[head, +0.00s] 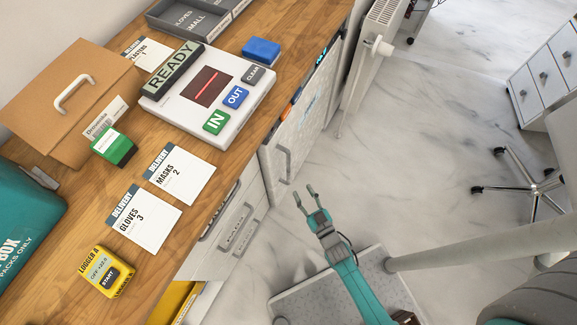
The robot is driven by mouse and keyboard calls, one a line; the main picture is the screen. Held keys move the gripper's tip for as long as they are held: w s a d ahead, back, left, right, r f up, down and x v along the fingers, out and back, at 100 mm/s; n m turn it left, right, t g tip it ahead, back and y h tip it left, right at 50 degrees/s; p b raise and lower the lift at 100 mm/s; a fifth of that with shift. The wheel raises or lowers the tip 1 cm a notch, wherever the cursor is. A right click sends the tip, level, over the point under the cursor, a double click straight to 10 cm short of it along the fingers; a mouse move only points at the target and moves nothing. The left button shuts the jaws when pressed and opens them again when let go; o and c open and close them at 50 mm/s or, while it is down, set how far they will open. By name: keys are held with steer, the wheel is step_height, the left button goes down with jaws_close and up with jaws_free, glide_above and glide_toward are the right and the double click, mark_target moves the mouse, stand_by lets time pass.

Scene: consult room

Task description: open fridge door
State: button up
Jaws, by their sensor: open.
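A pale grey door front (303,125) under the wooden counter looks like the fridge door. It appears shut, though the steep view makes this hard to judge. A grey bar handle (286,165) stands on it near its lower left edge in the picture. My gripper (305,194) is open and empty, with its two fingers apart. In the picture it is just below and right of the handle, pointing up towards it. I see a gap between the fingertips and the handle. The inside of the fridge is hidden.
White drawers with handles (237,222) are left of the door. A radiator (374,40) stands beyond it. The counter (185,200) holds a scanner, delivery cards, a yellow logger (106,272) and a cardboard box (65,105). Marble floor (420,150) right of the door is clear.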

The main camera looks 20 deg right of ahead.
mark_target(289, 169)
steer(key=w, duration=1.1)
steer(key=shift+w+a+f, duration=0.2)
steer(key=shift+w, duration=0.15)
jaws_close()
